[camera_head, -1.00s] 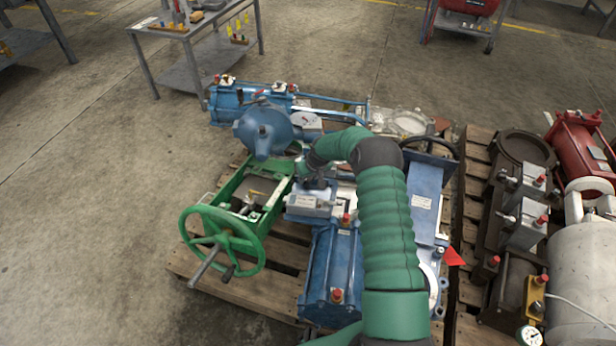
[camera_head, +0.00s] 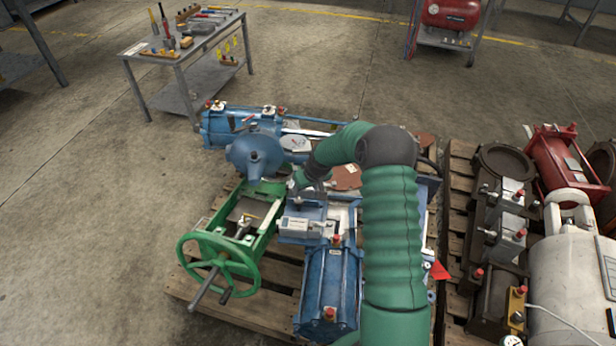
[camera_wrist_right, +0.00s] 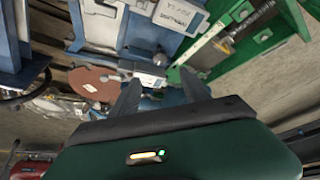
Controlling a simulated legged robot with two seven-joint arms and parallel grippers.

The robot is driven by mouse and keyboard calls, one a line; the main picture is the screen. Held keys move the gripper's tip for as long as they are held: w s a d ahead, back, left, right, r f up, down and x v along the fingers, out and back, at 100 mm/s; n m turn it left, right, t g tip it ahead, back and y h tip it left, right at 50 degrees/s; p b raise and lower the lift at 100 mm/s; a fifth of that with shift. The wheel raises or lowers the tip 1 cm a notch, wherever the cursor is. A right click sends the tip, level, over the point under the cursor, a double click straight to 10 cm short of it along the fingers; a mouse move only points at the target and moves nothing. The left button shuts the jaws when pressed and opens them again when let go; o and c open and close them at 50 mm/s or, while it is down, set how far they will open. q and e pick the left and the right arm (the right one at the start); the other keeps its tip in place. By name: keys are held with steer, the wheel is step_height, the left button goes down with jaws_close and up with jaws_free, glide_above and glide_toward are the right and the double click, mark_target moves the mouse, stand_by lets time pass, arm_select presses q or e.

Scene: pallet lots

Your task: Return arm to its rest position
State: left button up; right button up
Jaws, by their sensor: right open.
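My right arm comes up from the bottom in the head view, bends at a dark elbow and reaches left over a pallet of blue and green valve equipment. My right gripper (camera_head: 301,181) is small there, above the blue cylinder assembly (camera_head: 331,285) and near the green valve frame. In the right wrist view its two dark fingers (camera_wrist_right: 160,88) stand apart with nothing held between them. A reddish-brown disc (camera_wrist_right: 100,83) and blue and green equipment lie beyond the fingers. I cannot tell how far the fingers are from them. My left gripper is not in view.
A green handwheel (camera_head: 217,268) sticks out at the pallet's left. A second pallet (camera_head: 455,215) with red, grey and brown parts stands close on the right. A grey tool table (camera_head: 190,38) is at the back left. Open floor (camera_head: 90,230) lies left.

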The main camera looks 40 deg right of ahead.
steer(key=shift+p+v, duration=0.35)
steer(key=shift+v, duration=1.3)
